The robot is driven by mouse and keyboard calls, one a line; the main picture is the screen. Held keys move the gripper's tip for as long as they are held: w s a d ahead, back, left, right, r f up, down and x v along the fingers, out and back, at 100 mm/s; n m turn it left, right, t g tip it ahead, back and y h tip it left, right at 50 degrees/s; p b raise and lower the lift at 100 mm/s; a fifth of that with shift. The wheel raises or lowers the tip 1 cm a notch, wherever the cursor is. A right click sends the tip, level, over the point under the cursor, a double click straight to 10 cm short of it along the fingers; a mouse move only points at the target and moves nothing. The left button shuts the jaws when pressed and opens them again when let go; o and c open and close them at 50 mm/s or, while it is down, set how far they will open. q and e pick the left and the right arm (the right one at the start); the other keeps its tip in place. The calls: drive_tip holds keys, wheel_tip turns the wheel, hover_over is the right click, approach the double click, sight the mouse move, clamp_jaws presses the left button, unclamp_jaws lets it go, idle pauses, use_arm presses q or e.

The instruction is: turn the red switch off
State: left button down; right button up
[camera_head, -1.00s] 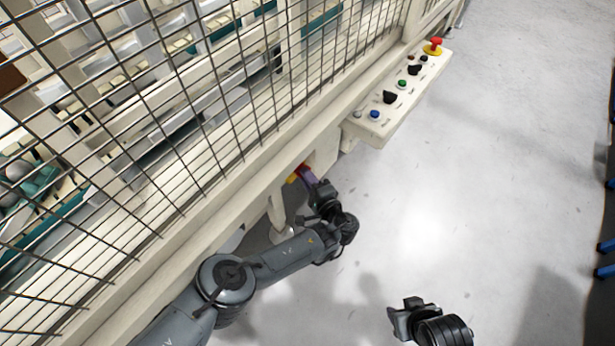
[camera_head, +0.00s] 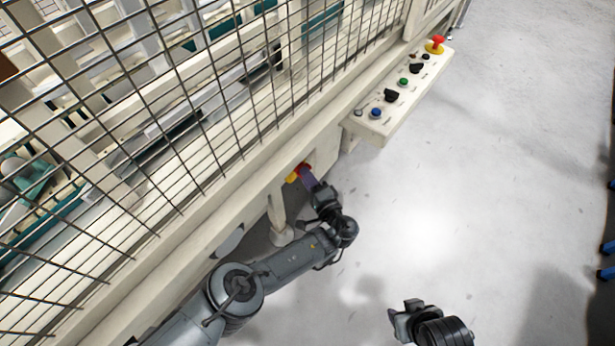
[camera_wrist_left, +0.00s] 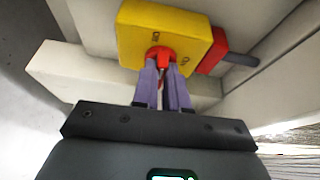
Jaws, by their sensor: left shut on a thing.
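The red switch (camera_wrist_left: 162,57) sits on a yellow plate (camera_wrist_left: 150,28) fixed to the machine, in the left wrist view. In the head view the red and yellow switch (camera_head: 293,177) shows low on the machine's side, partly hidden by my gripper. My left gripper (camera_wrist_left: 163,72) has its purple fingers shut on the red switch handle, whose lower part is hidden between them. The left gripper also shows in the head view (camera_head: 307,178). My right gripper (camera_head: 399,314) hangs over the floor at the lower right, away from the switch; its fingers are too unclear to judge.
A control panel (camera_head: 408,105) with buttons, knobs and a red emergency stop (camera_head: 437,43) juts out above the switch. A wire mesh fence (camera_head: 200,100) runs along the machine. A red block (camera_wrist_left: 214,50) sits beside the yellow plate.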

use_arm(q)
drive_tip(key=c, duration=1.2)
unclamp_jaws()
drive_tip(key=shift+o, duration=0.2)
drive_tip(key=shift+s, duration=0.1)
drive_tip(key=p+v, duration=0.4)
drive_tip(key=v, duration=0.6)
drive_tip(key=shift+s+d+p, duration=0.2)
drive_tip(key=shift+s+p, duration=0.1)
